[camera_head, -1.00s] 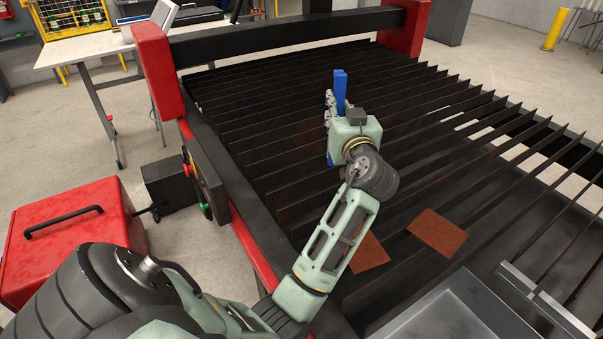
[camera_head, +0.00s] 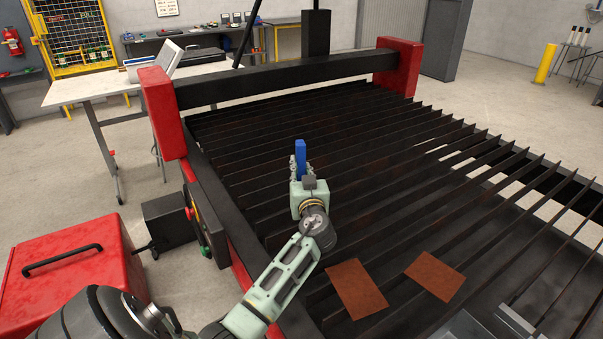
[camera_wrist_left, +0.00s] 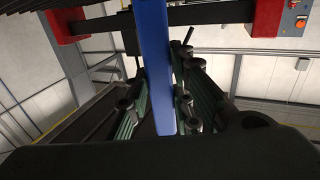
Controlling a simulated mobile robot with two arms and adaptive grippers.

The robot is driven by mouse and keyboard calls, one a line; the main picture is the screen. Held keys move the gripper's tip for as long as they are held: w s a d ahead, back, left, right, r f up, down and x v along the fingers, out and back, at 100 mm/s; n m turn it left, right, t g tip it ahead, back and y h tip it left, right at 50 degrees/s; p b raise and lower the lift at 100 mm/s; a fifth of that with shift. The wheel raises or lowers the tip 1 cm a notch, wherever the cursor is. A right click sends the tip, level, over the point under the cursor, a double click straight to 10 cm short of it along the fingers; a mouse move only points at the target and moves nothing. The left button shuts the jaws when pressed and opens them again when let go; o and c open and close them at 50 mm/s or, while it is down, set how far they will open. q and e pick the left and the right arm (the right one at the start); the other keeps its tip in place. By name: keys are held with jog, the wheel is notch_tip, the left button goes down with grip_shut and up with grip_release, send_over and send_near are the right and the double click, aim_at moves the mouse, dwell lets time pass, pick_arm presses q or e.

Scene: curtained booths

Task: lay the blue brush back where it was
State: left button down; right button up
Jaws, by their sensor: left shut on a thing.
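The blue brush (camera_head: 300,158) shows in the head view as a narrow blue bar standing up from my left gripper (camera_head: 300,172), above the dark slatted bed. My left gripper is shut on it. In the left wrist view the blue brush (camera_wrist_left: 157,65) runs from the top edge down between the two fingers of my left gripper (camera_wrist_left: 160,110). Its far end is cut off by the top of that view. My right gripper is not in either view.
The slatted bed (camera_head: 400,190) fills the middle, with a red-ended black crossbeam (camera_head: 285,75) at its far end. Two rusty plates (camera_head: 357,288) (camera_head: 435,275) lie on the slats at the near right. A red box (camera_head: 70,275) and a white table (camera_head: 90,88) stand at the left.

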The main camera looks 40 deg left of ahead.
pick_arm(q)
jog(key=shift+f, duration=0.6)
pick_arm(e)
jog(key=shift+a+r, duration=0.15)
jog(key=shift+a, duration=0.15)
pick_arm(q)
jog(key=shift+f, duration=0.2)
jog(key=c, duration=1.5)
grip_release()
jog(key=shift+c, duration=0.2)
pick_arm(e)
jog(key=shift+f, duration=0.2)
pick_arm(q)
jog(key=shift+r, duration=0.1)
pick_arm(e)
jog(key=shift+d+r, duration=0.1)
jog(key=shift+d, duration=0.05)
